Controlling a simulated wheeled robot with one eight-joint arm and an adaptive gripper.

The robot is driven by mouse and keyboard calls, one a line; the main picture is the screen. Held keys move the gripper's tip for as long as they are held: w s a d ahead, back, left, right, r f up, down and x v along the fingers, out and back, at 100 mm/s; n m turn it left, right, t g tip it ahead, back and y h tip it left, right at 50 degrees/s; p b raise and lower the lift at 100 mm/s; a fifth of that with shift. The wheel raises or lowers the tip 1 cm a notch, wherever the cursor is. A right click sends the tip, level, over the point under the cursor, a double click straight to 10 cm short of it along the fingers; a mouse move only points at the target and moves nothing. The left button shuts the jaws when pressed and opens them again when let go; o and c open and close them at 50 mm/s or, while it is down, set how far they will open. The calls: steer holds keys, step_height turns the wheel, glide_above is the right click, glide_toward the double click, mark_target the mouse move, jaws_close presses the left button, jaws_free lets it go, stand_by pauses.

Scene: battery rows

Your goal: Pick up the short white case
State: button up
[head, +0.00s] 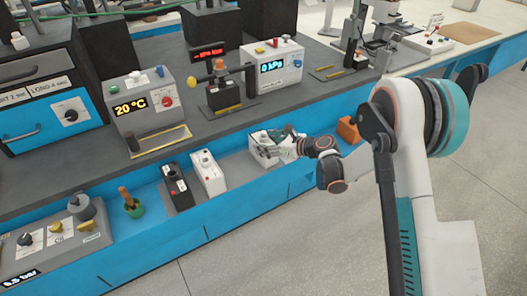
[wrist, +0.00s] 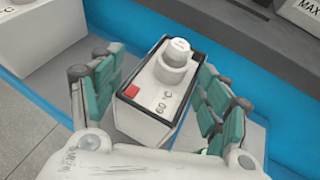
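The short white case (head: 257,139) stands in the blue trough at the front of the bench, partly hidden by my gripper (head: 275,142). In the wrist view, the case (wrist: 150,120) has a dark-edged top with a round white knob, a red square and a "60 °C" label. The teal-padded fingers of my gripper (wrist: 160,62) are spread, one on each side of the case. The lower part of the case is hidden by my wrist.
A longer white case (head: 208,173) and a black case (head: 177,186) stand to the left in the trough. An orange block (head: 348,130) lies to the right. A "20 °C" box (head: 144,103) and a "0 kPa" box (head: 272,66) stand on the bench behind.

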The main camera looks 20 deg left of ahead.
steer(key=c, duration=1.1)
steer(key=shift+o, duration=0.2)
